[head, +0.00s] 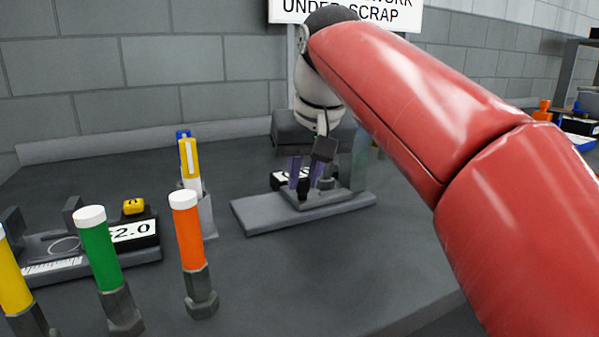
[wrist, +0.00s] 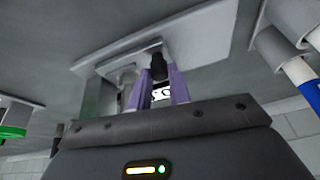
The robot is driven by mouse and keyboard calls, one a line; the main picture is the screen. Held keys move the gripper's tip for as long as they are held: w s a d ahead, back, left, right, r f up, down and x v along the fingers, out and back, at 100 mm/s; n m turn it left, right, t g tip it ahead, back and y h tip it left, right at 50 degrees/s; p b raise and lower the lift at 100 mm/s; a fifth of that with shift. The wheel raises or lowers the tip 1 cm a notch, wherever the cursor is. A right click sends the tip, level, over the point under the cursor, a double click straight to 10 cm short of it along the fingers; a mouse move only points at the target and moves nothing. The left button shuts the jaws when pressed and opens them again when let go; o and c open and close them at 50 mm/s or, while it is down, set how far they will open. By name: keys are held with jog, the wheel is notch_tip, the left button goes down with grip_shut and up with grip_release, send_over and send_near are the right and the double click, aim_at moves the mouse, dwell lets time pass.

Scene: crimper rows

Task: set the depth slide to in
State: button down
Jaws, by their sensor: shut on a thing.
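The depth slide appears to be the small block with a black knob (head: 303,193) on a grey base plate (head: 258,215) at the middle of the bench. My gripper (head: 305,178) reaches down from above, its two purple fingers shut on the black knob. In the wrist view the knob (wrist: 158,65) shows between the purple fingertips (wrist: 159,77). A white label behind the fingers is mostly hidden. I cannot read any in or out mark on the slide.
Orange (head: 189,230), green (head: 100,250) and yellow (head: 12,275) capped handles stand at the front left. Behind them is another fixture with a "2.0" label (head: 134,232). A holder with a yellow pen-like tool (head: 189,160) stands left of the plate.

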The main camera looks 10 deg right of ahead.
jog(key=c, duration=1.3)
grip_release()
jog(key=shift+w+d, duration=0.1)
jog(key=shift+d, duration=0.15)
jog(key=shift+r, duration=0.1)
jog(key=p+v, duration=0.2)
jog(key=v, duration=0.5)
jog(key=shift+r, duration=0.25)
jog(key=shift+s, duration=0.25)
